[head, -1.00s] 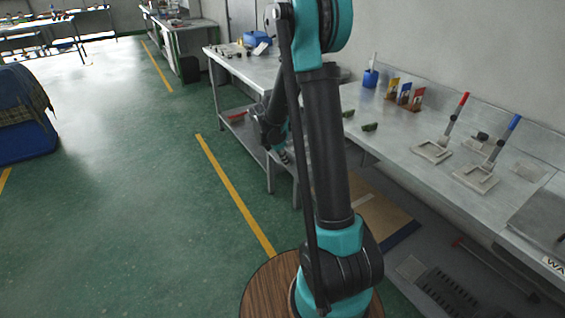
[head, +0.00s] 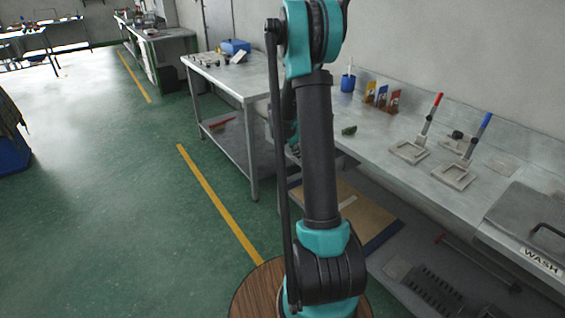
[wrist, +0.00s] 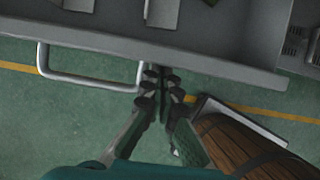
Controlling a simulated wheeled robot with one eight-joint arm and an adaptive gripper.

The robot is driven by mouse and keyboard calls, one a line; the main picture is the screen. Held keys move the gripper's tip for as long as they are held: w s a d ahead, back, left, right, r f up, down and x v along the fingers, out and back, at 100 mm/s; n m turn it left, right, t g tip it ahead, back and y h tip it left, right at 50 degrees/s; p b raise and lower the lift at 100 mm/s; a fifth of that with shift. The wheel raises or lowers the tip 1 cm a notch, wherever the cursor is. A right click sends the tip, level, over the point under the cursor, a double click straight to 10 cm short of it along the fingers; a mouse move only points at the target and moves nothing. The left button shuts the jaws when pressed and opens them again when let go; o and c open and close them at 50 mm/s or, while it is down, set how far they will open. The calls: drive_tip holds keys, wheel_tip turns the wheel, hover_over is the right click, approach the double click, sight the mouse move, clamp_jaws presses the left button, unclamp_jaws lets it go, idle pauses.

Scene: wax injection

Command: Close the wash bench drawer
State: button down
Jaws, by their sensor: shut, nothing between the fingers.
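In the wrist view, an open grey drawer (wrist: 215,62) crosses the top, its long front panel tilting down to the right. A pale bar handle (wrist: 92,83) sticks out from the left part of that panel. My gripper (wrist: 165,75) is shut and empty, its dark fingertips at the panel beside the handle's right end. I cannot tell whether they touch the panel or the handle. Pale pieces (wrist: 162,12) lie inside the drawer. In the head view, my own arm hides my gripper and most of the drawer area.
Another steel table (head: 225,75) stands behind. The green floor (head: 120,220) at the left is open.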

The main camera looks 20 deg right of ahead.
drive_tip(key=w+d, duration=0.1)
drive_tip(key=d, duration=0.3)
drive_tip(key=w+d, duration=0.1)
drive_tip(key=d, duration=0.3)
drive_tip(key=w+d, duration=0.2)
drive_tip(key=d, duration=0.1)
drive_tip(key=shift+d, duration=0.4)
drive_tip(key=shift+r, duration=0.1)
drive_tip(key=a, duration=0.2)
drive_tip(key=s+a, duration=0.1)
drive_tip(key=a, duration=0.1)
drive_tip(key=shift+s+a+r, duration=0.1)
drive_tip(key=shift+s+a, duration=0.1)
drive_tip(key=shift+a, duration=0.05)
drive_tip(key=v, duration=0.9)
drive_tip(key=shift+s+r, duration=0.15)
drive_tip(key=shift+r, duration=0.2)
drive_tip(key=s+a+f+m+t+y, duration=0.1)
drive_tip(key=s+a+m, duration=0.5)
drive_tip(key=s, duration=0.5)
drive_tip(key=s+a+f+m+t+y, duration=0.1)
drive_tip(key=s+a+f+m, duration=0.1)
drive_tip(key=s+a+m, duration=0.5)
drive_tip(key=s+a+f+m+y, duration=0.2)
drive_tip(key=s+a+m, duration=0.4)
drive_tip(key=s, duration=0.9)
drive_tip(key=m, duration=0.2)
drive_tip(key=shift+s+a+f+m+t, duration=0.2)
drive_tip(key=shift+a+m+t, duration=0.1)
drive_tip(key=shift+a+t, duration=0.1)
